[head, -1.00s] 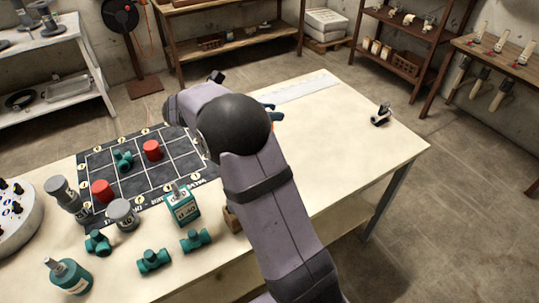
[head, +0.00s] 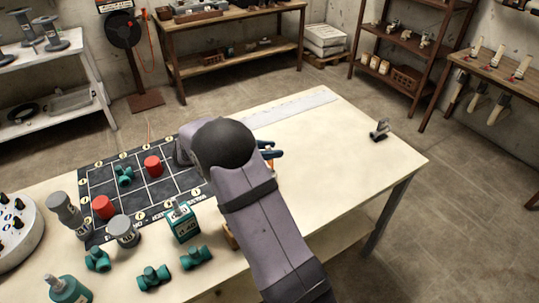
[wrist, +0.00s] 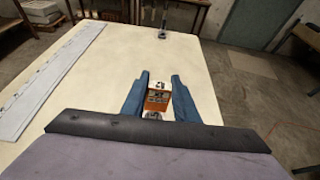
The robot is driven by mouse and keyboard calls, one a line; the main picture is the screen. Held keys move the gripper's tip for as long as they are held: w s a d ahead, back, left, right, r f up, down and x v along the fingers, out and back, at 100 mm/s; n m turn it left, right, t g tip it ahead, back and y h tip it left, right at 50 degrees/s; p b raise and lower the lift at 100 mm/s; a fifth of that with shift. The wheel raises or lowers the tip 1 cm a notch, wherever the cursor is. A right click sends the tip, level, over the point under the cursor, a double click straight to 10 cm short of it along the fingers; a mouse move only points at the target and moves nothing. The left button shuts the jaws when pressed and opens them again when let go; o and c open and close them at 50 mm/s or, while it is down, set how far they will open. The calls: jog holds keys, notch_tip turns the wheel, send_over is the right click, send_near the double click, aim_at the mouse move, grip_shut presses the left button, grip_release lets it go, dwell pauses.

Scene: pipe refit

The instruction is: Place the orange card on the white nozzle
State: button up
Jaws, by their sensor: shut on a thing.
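My gripper (wrist: 159,92) shows two blue fingers in the wrist view, shut on the orange card (wrist: 157,103), which has a pale top and dark markings. In the head view my arm hides most of the gripper; blue fingertips (head: 271,153) and a bit of orange show beside it, over the table. A small upright grey and dark fitting (head: 379,129) stands near the table's far right edge, well apart from the gripper. It also shows at the top of the wrist view (wrist: 163,33). I cannot tell whether it is the white nozzle.
A dark grid mat (head: 135,172) with red and green parts lies on the left of the table. Green fittings (head: 154,277) and a green box (head: 183,222) stand in front. A pale ruler-like strip (head: 290,107) lies along the back.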

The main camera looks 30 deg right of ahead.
jog(key=shift+f, duration=1.25)
jog(key=shift+f, duration=0.1)
jog(key=o, duration=1)
jog(key=shift+a, duration=0.1)
jog(key=b+v, duration=0.2)
jog(key=v, duration=1)
